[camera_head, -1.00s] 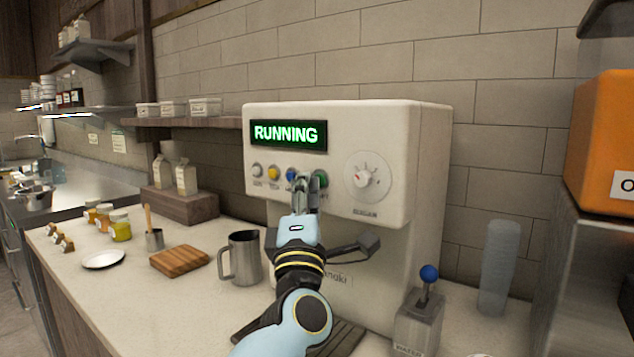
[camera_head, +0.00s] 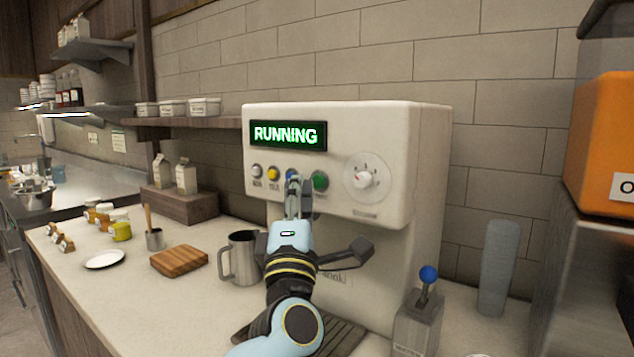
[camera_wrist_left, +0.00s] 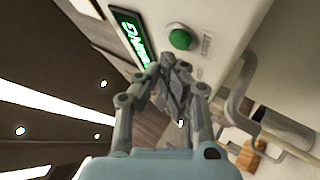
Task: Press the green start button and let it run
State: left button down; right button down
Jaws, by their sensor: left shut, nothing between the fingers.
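The green start button (camera_head: 320,181) is at the right end of the button row on the white machine (camera_head: 425,150). Its display (camera_head: 289,135) reads RUNNING in green letters. My left gripper (camera_head: 294,180) is shut and empty, just left of the green button and apart from it. In the left wrist view the green button (camera_wrist_left: 180,39) shows clear beyond my shut fingertips (camera_wrist_left: 170,65). My right gripper is not in view.
White and yellow buttons (camera_head: 272,173) and a dial (camera_head: 366,178) flank the row. A metal pitcher (camera_head: 243,257) stands below left. A blue-knobbed lever (camera_head: 428,274) stands below right. A wooden board (camera_head: 179,261) lies left on the counter.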

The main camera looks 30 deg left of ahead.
pick_arm(q)
jog(key=shift+s+a+p, duration=0.2)
jog(key=shift+s+p, duration=0.25)
jog(key=shift+s, duration=2.05)
